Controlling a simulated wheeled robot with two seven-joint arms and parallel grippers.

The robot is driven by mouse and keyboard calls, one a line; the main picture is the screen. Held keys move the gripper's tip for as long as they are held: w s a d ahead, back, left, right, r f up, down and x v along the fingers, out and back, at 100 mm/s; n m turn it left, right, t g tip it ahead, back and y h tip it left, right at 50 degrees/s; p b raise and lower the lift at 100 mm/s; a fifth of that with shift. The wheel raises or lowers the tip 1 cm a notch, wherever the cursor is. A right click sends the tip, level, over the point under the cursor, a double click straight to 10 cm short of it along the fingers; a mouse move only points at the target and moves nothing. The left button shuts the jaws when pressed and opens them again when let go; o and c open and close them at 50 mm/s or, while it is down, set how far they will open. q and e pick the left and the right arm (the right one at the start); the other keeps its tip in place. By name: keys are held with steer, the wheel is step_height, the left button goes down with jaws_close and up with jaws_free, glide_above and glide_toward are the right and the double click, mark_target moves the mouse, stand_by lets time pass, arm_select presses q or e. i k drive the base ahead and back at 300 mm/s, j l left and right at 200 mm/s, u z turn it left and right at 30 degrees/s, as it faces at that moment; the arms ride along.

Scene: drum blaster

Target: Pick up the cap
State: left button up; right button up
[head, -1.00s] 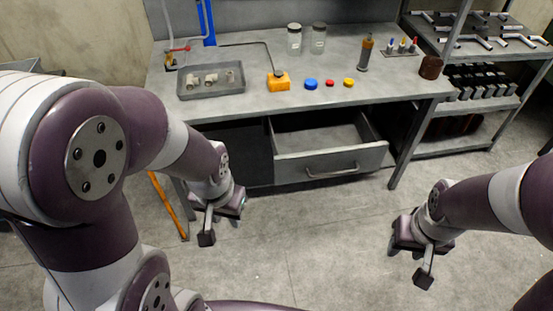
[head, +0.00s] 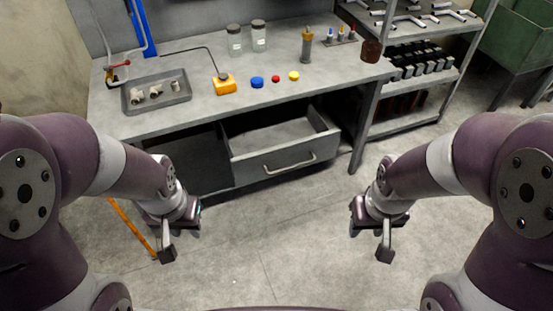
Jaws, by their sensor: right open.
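Three small round caps lie in a row on the grey workbench (head: 190,60): a blue cap (head: 257,82), a smaller red cap (head: 276,79) and a yellow cap (head: 294,76). My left gripper (head: 180,239) hangs in front of the bench at the left, below the tabletop, with its fingers apart and nothing seen in them. My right gripper (head: 371,241) hangs above the floor at the right, open and empty. Both are well away from the caps.
A grey tray (head: 133,107) of fittings, two glass jars (head: 259,36) and an amber cylinder (head: 307,46) are on the bench. An open drawer (head: 275,163) juts out below. Shelves (head: 430,128) stand right.

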mark_target(294, 76)
steer(key=u, duration=0.4)
steer(key=i+l+u, duration=0.1)
steer(key=u, duration=0.35)
steer(key=i+l+u, duration=0.1)
steer(key=l+u, duration=0.45)
steer(key=u, duration=0.3)
steer(key=l+u, duration=0.3)
steer(key=u, duration=0.15)
steer(key=l+u, duration=0.25)
steer(key=u, duration=0.15)
steer(key=k+l+u, duration=0.1)
steer(key=l, duration=0.35)
steer(key=k+l+u, duration=0.1)
steer(key=l, duration=0.3)
steer(key=k+l, duration=0.15)
steer(key=l, duration=0.3)
steer(key=k+l+u, duration=0.15)
steer(key=l, duration=0.25)
steer(key=k+l+u, duration=0.1)
steer(key=l, duration=0.3)
steer(key=k+l+u, duration=0.1)
steer(key=l, duration=0.3)
steer(key=k+l, duration=0.25)
steer(key=l, duration=0.15)
steer(key=u, duration=0.05)
